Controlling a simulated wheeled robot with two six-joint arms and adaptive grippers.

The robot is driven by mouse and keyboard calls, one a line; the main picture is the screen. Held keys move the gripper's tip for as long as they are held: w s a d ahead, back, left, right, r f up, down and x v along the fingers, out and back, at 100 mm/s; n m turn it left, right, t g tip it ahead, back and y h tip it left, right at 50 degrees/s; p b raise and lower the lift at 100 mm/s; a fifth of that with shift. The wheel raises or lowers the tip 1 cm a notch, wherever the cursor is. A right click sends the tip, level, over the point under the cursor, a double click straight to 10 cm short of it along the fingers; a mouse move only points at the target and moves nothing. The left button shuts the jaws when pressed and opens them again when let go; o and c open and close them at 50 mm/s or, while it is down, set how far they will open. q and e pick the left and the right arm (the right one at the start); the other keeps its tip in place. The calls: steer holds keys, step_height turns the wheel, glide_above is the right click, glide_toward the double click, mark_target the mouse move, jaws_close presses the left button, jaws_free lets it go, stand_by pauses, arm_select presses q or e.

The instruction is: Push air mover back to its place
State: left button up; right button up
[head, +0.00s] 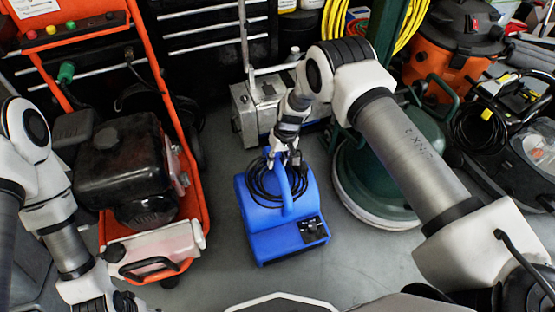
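The blue air mover (257,235) stands on the grey floor in the middle of the head view, with a dark cord coiled around its raised handle. Its control panel faces the near side. My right arm reaches in from the right, and my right gripper (284,157) is at the far top end of the handle, touching it or very close. The fingers are small and partly merge with the cord and handle, so their opening is unclear. My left arm runs down the left side, and its gripper is beyond the bottom edge.
An orange-framed machine with a black engine (125,165) stands left of the air mover. A grey metal case (257,108) is just behind it. A round green floor machine (375,185) is close on the right. Bare floor (225,275) lies in front.

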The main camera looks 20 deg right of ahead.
steer(key=o, duration=0.4)
steer(key=shift+w+r, duration=0.1)
steer(key=shift+w, duration=0.25)
steer(key=shift+s, duration=0.1)
steer(key=r, duration=0.4)
steer(key=d+r, duration=0.1)
steer(key=r, duration=0.2)
steer(key=d+r, duration=0.1)
steer(key=r, duration=0.3)
steer(key=shift+d+r, duration=0.1)
steer(key=shift+r, duration=0.2)
